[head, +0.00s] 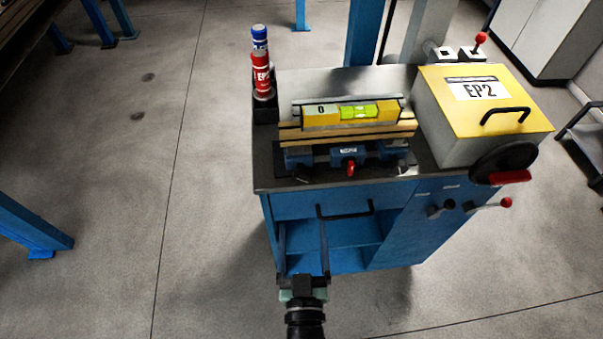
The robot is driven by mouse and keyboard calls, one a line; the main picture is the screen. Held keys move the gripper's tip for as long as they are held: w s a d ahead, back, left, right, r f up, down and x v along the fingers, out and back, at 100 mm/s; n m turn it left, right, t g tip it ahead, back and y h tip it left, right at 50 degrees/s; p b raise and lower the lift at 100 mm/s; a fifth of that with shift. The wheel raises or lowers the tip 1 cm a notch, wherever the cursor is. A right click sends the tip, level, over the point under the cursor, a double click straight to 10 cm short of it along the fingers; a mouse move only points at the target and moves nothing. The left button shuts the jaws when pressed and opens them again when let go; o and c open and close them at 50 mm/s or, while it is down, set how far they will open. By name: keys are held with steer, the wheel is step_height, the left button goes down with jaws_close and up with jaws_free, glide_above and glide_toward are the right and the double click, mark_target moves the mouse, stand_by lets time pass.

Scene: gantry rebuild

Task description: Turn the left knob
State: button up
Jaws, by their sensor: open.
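The blue cabinet (290,207) has two dark controls on the right part of its front. The left knob (448,205) is small and dark, with a short stub pointing down-left. Right of it is a lever (485,206) with a red ball end. My gripper (302,218) is open and empty at the lower middle, in front of the cabinet's left part. Its fingers point up and away from me, well left of the knob. The right fingertip overlaps the left end of a black drawer handle (346,212); I cannot tell whether they touch.
On top are a yellow spirit level (350,114) on wooden bars, a blue vise (347,158), red and blue bottles (262,75), and a yellow-lidded EP2 box (461,105). A black handwheel (503,160) with a red grip overhangs above the levers.

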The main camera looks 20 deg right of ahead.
mark_target(302, 180)
steer(key=b+x, duration=0.1)
steer(key=x, duration=1.1)
steer(key=shift+w+d+f, duration=0.1)
steer(key=shift+w, duration=0.1)
jaws_close()
